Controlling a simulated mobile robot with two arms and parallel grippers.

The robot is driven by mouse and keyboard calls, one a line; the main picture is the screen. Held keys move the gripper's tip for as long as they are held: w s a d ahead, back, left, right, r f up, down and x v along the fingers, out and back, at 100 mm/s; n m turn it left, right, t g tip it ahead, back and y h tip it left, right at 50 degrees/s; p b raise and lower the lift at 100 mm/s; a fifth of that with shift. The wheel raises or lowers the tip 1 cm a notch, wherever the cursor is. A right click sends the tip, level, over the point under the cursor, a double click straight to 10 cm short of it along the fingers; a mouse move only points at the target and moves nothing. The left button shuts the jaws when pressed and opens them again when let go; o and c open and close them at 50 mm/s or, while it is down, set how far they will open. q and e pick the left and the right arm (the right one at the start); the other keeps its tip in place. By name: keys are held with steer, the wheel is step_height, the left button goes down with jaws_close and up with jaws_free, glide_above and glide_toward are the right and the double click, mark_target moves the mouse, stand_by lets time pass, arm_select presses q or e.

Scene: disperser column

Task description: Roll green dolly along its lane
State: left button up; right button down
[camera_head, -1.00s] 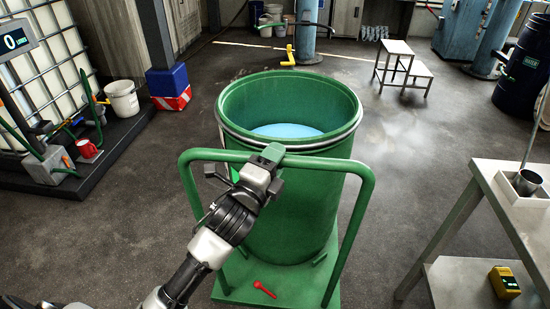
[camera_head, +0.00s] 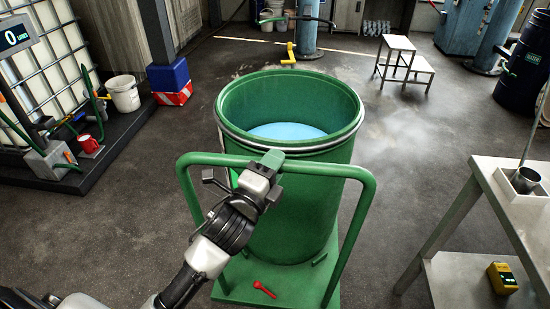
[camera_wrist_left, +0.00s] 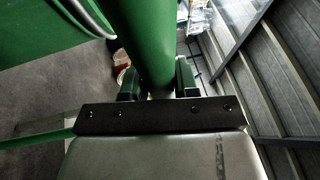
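The green dolly has a tall push handle (camera_head: 330,168) and a flat green deck (camera_head: 300,283). A large open green drum (camera_head: 305,215) with blue contents stands upright on the deck. A red pedal-like lever (camera_head: 263,289) shows at the deck's near edge. My left gripper (camera_head: 270,164) is at the handle's top bar, left of its middle. In the left wrist view, the green bar (camera_wrist_left: 140,40) runs between the two fingers (camera_wrist_left: 158,82), which look closed around it; the exact contact is hidden. My right gripper is not in view.
A metal table (camera_head: 495,175) with a steel cup stands at right. A caged tank (camera_head: 45,60) on a dark platform stands at left, with a white bucket (camera_head: 123,95) nearby. A step stool (camera_head: 402,55) and blue column (camera_head: 307,30) stand beyond. The floor (camera_head: 400,140) around the drum looks clear.

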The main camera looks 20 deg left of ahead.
arm_select(q)
steer(key=o, duration=0.4)
steer(key=shift+o, duration=0.2)
steer(key=b+v, duration=0.1)
steer(key=v, duration=0.9)
steer(key=shift+s+b, duration=0.3)
steer(key=shift+s, duration=0.05)
steer(key=shift+a+f, duration=0.1)
steer(key=shift+f, duration=0.05)
